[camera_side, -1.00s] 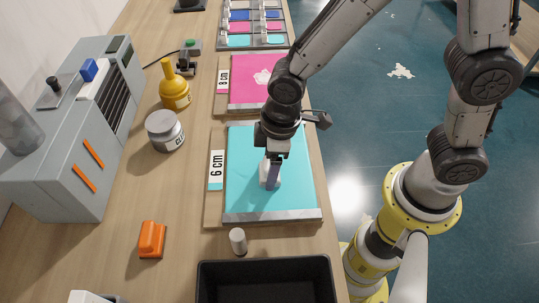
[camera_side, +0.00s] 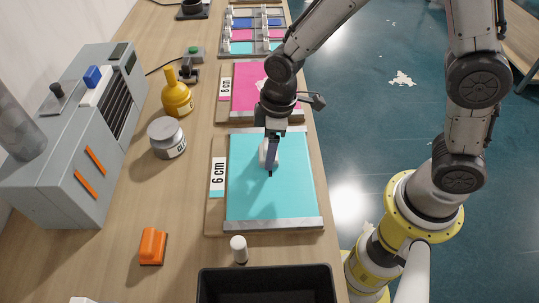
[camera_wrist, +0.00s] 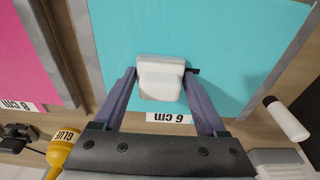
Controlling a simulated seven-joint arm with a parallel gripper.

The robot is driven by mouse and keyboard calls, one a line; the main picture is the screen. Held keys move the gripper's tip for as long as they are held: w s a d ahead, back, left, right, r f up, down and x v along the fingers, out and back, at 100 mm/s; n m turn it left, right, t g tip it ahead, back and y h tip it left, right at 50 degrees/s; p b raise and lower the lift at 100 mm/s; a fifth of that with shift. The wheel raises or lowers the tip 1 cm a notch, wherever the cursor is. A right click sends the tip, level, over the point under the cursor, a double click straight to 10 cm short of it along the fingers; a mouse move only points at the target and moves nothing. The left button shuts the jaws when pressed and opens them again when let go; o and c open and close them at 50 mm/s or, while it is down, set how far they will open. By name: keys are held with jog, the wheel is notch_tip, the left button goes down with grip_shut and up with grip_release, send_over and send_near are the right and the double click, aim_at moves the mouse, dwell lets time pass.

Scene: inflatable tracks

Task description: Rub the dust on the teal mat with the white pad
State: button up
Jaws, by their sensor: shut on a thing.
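The teal mat (camera_side: 270,195) lies on a wooden board with a "6 cm" label on its left side. My gripper (camera_side: 270,166) is over the far half of the mat, pointing down. It is shut on the white pad (camera_side: 263,152). In the wrist view the pad (camera_wrist: 160,85) sits between the two purple fingers of my gripper (camera_wrist: 160,72), above the teal mat (camera_wrist: 225,35). I cannot tell whether the pad touches the mat. No dust shows clearly on the teal mat; the gripper and pad hide part of it.
Left are a grey jar (camera_side: 167,138), a yellow glue bottle (camera_side: 176,97) and a grey machine (camera_side: 60,165). Nearer are an orange block (camera_side: 153,246), a white cylinder (camera_side: 239,249) and a black tray (camera_side: 265,270).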

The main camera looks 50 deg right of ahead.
aim_at(269, 187)
jog(key=shift+s+a, duration=2.8)
notch_tip(269, 187, up, 8)
jog(key=shift+r, duration=0.15)
